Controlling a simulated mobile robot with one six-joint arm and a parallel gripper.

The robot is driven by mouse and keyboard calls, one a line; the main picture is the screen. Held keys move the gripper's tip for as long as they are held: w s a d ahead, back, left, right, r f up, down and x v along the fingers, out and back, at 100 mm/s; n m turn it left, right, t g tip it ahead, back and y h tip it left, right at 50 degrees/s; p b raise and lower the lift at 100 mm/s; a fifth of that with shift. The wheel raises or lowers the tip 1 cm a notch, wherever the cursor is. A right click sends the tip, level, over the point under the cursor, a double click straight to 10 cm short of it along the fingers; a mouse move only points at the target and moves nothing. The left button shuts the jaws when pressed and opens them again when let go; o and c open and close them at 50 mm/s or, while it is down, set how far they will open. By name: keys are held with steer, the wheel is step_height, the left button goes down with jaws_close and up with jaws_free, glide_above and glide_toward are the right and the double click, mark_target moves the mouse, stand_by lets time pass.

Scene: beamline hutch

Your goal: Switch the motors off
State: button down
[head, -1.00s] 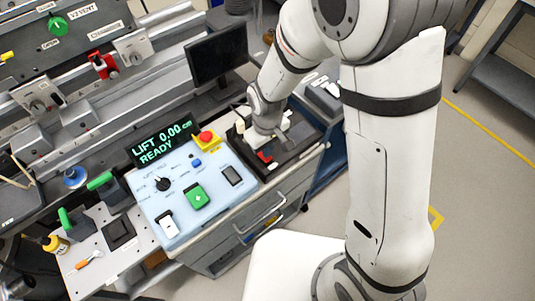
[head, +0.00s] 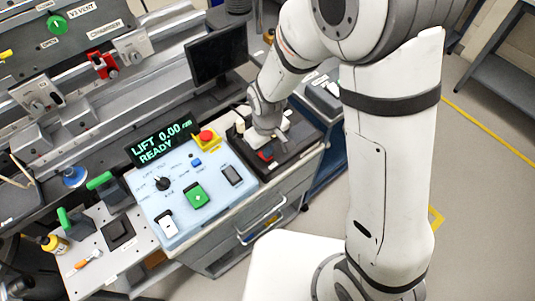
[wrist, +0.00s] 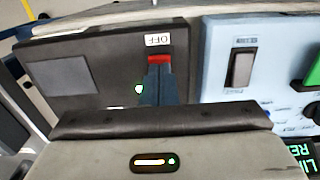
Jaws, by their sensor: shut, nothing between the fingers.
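A dark switch box (head: 293,147) stands right of the light blue control panel. In the wrist view its black face (wrist: 110,50) carries a white OFF label (wrist: 158,40) and a red switch part (wrist: 158,58) beside it. In the head view the red part (head: 265,154) shows just beside my gripper, and my wrist hides much of the box.
The light blue panel (head: 215,170) has a green button, a knob, rocker switches and a red emergency button (head: 206,136) on yellow. Its display (head: 160,143) reads LIFT 0.00, READY. A monitor (head: 216,54) stands behind. Open floor lies to the right.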

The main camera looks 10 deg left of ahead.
steer(key=shift+f+b, duration=0.65)
steer(key=shift+f, duration=0.15)
steer(key=shift+r, duration=0.2)
steer(key=shift+r+p, duration=2.45)
steer(key=shift+r, duration=1)
steer(key=shift+f, duration=0.1)
